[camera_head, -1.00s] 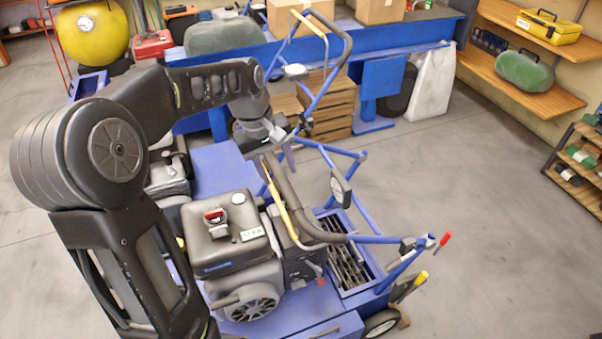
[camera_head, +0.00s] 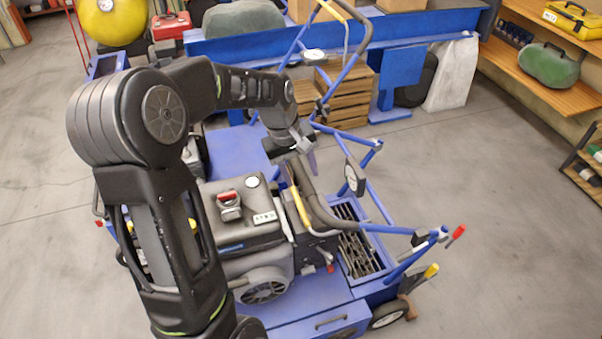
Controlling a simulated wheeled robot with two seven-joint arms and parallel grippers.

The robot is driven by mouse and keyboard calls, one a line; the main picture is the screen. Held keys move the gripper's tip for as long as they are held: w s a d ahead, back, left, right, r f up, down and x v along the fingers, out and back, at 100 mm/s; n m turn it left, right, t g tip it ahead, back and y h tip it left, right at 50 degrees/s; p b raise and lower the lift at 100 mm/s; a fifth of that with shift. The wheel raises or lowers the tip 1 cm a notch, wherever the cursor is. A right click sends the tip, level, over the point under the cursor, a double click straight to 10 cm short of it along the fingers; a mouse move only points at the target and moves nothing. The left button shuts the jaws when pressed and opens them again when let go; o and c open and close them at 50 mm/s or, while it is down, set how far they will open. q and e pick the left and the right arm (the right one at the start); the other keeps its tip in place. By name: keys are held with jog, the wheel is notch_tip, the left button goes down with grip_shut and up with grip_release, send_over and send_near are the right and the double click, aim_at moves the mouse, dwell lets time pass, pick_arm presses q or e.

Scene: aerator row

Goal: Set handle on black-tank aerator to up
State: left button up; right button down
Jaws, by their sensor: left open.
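The black-tank aerator stands in the middle foreground, with a black tank (camera_head: 240,212) and a red cap. Its handle (camera_head: 315,208), with a black grip and a yellow bar beside it, lies low over the machine. Blue tubes (camera_head: 385,229) run from the grip to the right end. My left gripper (camera_head: 307,150) is open, just beyond the far end of the black grip and pointing down. I cannot tell whether it touches the grip. My right gripper is not in view.
Another blue handle (camera_head: 346,72) with a black grip and yellow bar rises behind. A red-tipped lever (camera_head: 457,233) and a yellow-tipped lever (camera_head: 431,270) stick out at the right. Wooden crates (camera_head: 342,95) stand at the back. The floor (camera_head: 500,200) at the right is clear.

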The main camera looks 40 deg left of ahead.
pick_arm(q)
jog(key=shift+w+f, duration=0.1)
jog(key=shift+f, duration=0.3)
jog(key=shift+c, duration=0.6)
grip_shut()
dwell(0.6)
